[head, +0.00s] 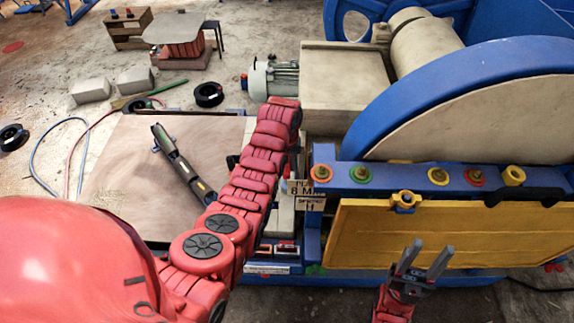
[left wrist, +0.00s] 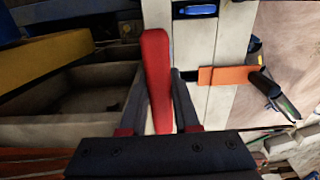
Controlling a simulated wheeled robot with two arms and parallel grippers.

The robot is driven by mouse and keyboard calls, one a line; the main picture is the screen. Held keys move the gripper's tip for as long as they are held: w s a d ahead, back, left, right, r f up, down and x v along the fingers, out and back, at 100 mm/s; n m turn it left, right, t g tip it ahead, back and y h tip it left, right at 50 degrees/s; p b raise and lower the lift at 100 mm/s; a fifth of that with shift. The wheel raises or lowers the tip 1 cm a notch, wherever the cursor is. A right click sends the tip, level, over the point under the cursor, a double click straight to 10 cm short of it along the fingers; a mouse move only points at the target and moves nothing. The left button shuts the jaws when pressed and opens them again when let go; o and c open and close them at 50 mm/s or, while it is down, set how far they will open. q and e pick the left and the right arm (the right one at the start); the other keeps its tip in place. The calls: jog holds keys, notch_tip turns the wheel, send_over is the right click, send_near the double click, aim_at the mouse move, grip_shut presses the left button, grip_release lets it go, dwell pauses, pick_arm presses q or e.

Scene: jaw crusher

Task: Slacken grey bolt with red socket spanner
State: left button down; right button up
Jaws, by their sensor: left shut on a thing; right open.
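In the left wrist view, my left gripper (left wrist: 160,85) is shut on a long red bar (left wrist: 157,62), which looks like the red socket spanner; its far end points up the picture. In the head view my red left arm hides this gripper and the spanner. My right gripper (head: 427,258) is open and empty, in front of the yellow panel (head: 450,235). Bolts with coloured rings sit along the blue beam (head: 400,175), among them an orange-ringed one (head: 321,172) and a green-ringed one (head: 360,173). I cannot pick out a grey bolt for sure.
A dark tool (head: 180,165) lies on the brown board (head: 135,150) left of my left arm. A small sign (head: 299,188) stands beside the beam's left end. The large blue-rimmed wheel (head: 480,105) rises behind the beam. Hoses (head: 75,150) lie on the floor.

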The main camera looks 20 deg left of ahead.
pick_arm(q)
jog(key=shift+n, duration=0.4)
jog(key=n, duration=0.4)
jog(key=shift+n, duration=1.5)
jog(key=shift+a, duration=0.1)
jog(key=n, duration=0.3)
jog(key=shift+n, duration=0.3)
jog(key=shift+b, duration=0.35)
